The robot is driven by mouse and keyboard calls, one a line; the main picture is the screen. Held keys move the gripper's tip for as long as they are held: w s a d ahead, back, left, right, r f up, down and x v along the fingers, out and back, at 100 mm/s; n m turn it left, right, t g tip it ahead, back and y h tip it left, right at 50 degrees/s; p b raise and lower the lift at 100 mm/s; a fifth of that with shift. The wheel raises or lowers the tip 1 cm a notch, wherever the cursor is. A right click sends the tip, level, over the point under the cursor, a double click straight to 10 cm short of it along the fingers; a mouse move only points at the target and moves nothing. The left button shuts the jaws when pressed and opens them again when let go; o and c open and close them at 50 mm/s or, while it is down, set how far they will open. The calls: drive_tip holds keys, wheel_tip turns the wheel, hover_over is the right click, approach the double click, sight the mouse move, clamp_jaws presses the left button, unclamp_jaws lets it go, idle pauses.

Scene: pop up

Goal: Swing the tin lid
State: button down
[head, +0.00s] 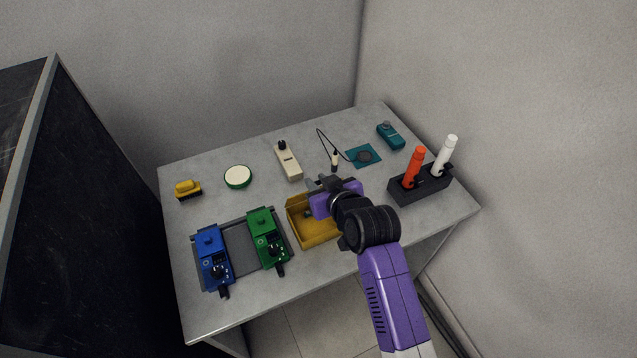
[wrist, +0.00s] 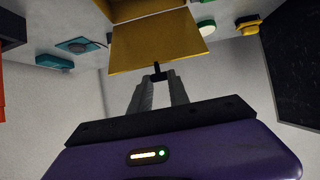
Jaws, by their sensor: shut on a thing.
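The yellow tin (head: 318,235) sits at the front middle of the table, and its inside shows in the head view. My gripper (wrist: 158,80) is at the tin, and its purple body covers the tin's back right part in the head view. In the wrist view the two grey fingers are closed on a small dark tab at the edge of a flat yellow panel, which looks like the tin lid (wrist: 158,43). Another yellow part of the tin (wrist: 140,8) shows beyond that panel. The lid's exact angle and its hinge are hard to tell.
Blue (head: 213,258) and green (head: 267,238) devices stand on a grey tray left of the tin. A black holder (head: 420,188) with red and white bottles stands to the right. A cream device (head: 288,162), a round green-rimmed piece (head: 238,177) and a teal pad (head: 363,156) lie behind.

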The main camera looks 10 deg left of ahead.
drive_tip(key=shift+w+a+r+b, duration=0.25)
drive_tip(key=shift+w+a, duration=0.15)
drive_tip(key=shift+w, duration=0.2)
drive_tip(key=shift+w+a+r+b, duration=0.1)
drive_tip(key=shift+w+a+b, duration=0.1)
drive_tip(key=shift+w+a, duration=0.25)
drive_tip(key=shift+w+a+r+b, duration=0.2)
drive_tip(key=shift+w+a+b, duration=0.1)
drive_tip(key=shift+w, duration=0.4)
drive_tip(key=shift+w+a+f+b, duration=0.15)
drive_tip(key=shift+w+a+b, duration=0.65)
drive_tip(key=shift+w+b, duration=0.25)
drive_tip(key=c, duration=1.7)
unclamp_jaws()
drive_tip(key=shift+w+a, duration=0.1)
drive_tip(key=shift+w, duration=0.1)
drive_tip(key=o, duration=0.5)
drive_tip(key=shift+o, duration=0.2)
drive_tip(key=shift+s, duration=0.15)
